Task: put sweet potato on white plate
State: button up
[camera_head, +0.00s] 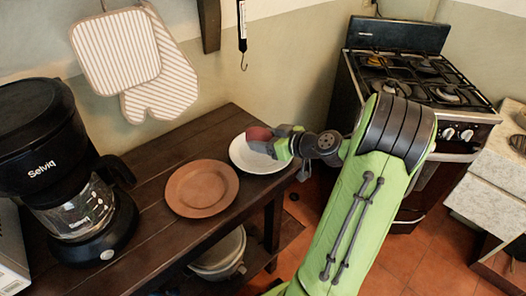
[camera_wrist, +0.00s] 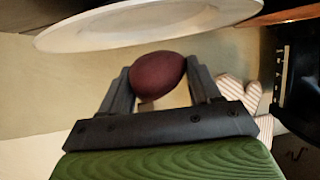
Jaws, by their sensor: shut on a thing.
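The dark red sweet potato (camera_head: 259,133) is held between the fingers of my gripper (camera_head: 272,139). In the wrist view the sweet potato (camera_wrist: 157,74) sits between the two dark fingers, which touch it on both sides. The white plate (camera_head: 242,156) lies on the dark wooden shelf, and in the head view the sweet potato overlaps the plate's middle and far part. The plate (camera_wrist: 130,28) also shows at the top of the wrist view, apart from the sweet potato. Whether the sweet potato touches the plate is hard to tell from the head view.
A brown plate (camera_head: 201,188) lies just left of the white plate. A coffee maker (camera_head: 70,170) stands at the left of the wooden shelf (camera_head: 150,245). Striped oven mitts (camera_head: 135,62) hang on the wall behind. A stove (camera_head: 420,90) stands at the right.

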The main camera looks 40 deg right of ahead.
jog(key=shift+f+b, duration=0.4)
jog(key=shift+f, duration=1.15)
jog(key=shift+f, duration=0.15)
jog(key=o, duration=1.4)
